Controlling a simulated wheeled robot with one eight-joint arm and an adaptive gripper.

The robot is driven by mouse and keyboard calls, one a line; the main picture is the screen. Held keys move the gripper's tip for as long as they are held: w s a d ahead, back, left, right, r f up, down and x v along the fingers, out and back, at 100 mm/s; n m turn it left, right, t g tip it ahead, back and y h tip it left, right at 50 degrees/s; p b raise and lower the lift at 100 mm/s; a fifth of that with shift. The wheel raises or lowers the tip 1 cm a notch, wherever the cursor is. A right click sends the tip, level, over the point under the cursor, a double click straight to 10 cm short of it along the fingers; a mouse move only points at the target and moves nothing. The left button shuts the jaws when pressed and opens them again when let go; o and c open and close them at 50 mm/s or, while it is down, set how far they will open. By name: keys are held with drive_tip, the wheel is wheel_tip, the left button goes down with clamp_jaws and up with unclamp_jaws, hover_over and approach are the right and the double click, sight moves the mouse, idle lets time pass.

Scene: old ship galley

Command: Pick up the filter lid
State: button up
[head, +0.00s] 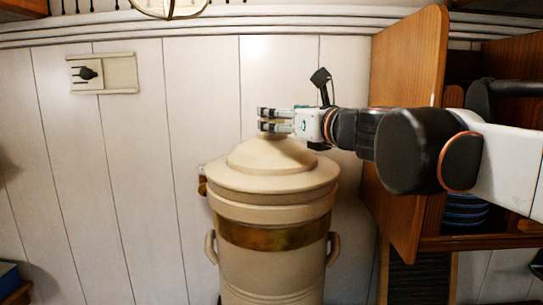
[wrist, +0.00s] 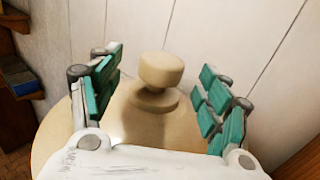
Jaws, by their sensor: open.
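The filter lid (head: 270,165) is a cream, domed lid sitting on top of a cream filter crock (head: 270,265) with a brass-coloured band and side handles. In the wrist view the lid (wrist: 140,125) has a round knob (wrist: 160,75) at its centre. My gripper (head: 262,119) is at the top of the lid in the head view, reaching in from the right. In the wrist view my gripper (wrist: 162,90) is open, with teal-padded fingers on either side of the knob and clear gaps to it. In the head view the fingers hide most of the knob.
A white panelled wall (head: 130,180) is directly behind. A wall switch (head: 103,73) is at upper left.

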drive_tip(key=shift+p+x, duration=0.55)
drive_tip(key=shift+x, duration=2.15)
drive_tip(key=shift+d+r, duration=0.15)
drive_tip(key=shift+d, duration=0.05)
clamp_jaws()
